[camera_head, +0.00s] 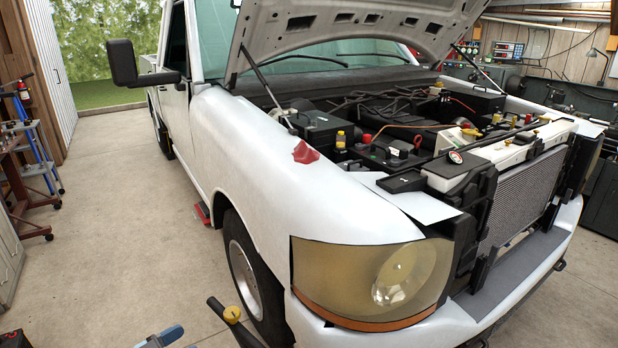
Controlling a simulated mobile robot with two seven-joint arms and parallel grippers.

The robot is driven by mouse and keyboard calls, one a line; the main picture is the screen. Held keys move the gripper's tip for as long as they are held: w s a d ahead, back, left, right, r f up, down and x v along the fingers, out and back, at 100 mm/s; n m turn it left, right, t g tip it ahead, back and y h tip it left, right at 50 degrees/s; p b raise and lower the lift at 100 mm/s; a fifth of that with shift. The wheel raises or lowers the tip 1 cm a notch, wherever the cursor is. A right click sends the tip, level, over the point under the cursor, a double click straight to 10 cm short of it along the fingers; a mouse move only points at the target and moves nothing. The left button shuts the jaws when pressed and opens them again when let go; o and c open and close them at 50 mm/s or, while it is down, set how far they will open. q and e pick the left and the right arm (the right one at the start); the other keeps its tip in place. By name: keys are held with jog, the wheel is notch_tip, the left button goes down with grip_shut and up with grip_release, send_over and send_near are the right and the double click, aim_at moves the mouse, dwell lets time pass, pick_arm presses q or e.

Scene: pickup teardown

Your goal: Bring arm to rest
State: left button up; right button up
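Neither of my grippers shows in the head view, and no part of my arms can be made out with certainty. A white pickup truck (255,143) fills the middle and right of the view. Its hood (350,25) is raised and the engine bay is open. A dark battery box (318,128) and a white radiator cover panel (505,152) show in the bay. A red cloth-like piece (305,152) lies on the fender. The large yellowed headlight (395,280) is in place at the front corner.
A black handle with a yellow band (232,315) rises beside the front wheel (245,275). A blue-handled object (165,337) is cut off at the bottom edge. A cart (30,150) stands at the left. The concrete floor (110,230) between cart and truck is mostly clear.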

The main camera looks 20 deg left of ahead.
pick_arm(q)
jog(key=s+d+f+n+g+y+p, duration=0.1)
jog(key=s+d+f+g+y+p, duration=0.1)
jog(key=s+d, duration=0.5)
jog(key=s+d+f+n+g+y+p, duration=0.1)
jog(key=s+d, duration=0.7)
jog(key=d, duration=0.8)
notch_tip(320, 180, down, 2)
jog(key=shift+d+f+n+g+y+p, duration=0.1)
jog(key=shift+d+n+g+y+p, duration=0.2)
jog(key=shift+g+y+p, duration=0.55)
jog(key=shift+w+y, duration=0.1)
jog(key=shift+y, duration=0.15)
